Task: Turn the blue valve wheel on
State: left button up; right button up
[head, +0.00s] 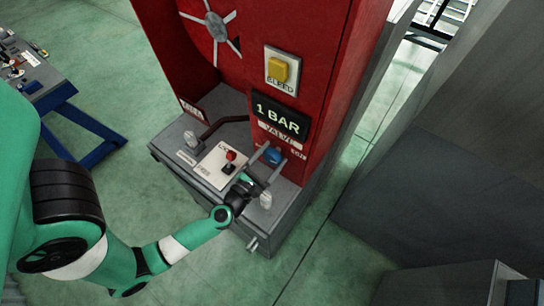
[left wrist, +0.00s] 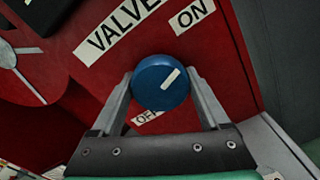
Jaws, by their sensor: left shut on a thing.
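The blue valve wheel (head: 273,156) is on the lower front of the red cabinet, under the "VALVE" label. In the left wrist view the wheel (left wrist: 161,82) is a round blue knob with a white pointer line that slants to the upper right, toward the "ON" label (left wrist: 192,16). The "OFF" label (left wrist: 147,116) is partly hidden below the knob. My left gripper (head: 262,160) has one finger on each side of the wheel and is shut on it. My right gripper is not in view.
A display (head: 281,118) reading "1 BAR" and a yellow bleed button (head: 278,69) are above the valve. A red-topped lever (head: 230,157) stands on a white plate on the grey ledge left of my gripper. A blue-legged bench (head: 85,130) is at the left.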

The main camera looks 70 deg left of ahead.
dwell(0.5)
pick_arm(q)
jog(key=o, duration=1.2)
jog(key=shift+o, duration=0.2)
jog(key=b+v, duration=0.1)
jog(key=v, duration=1)
jog(key=shift+s+d, duration=0.2)
jog(key=shift+s, duration=0.05)
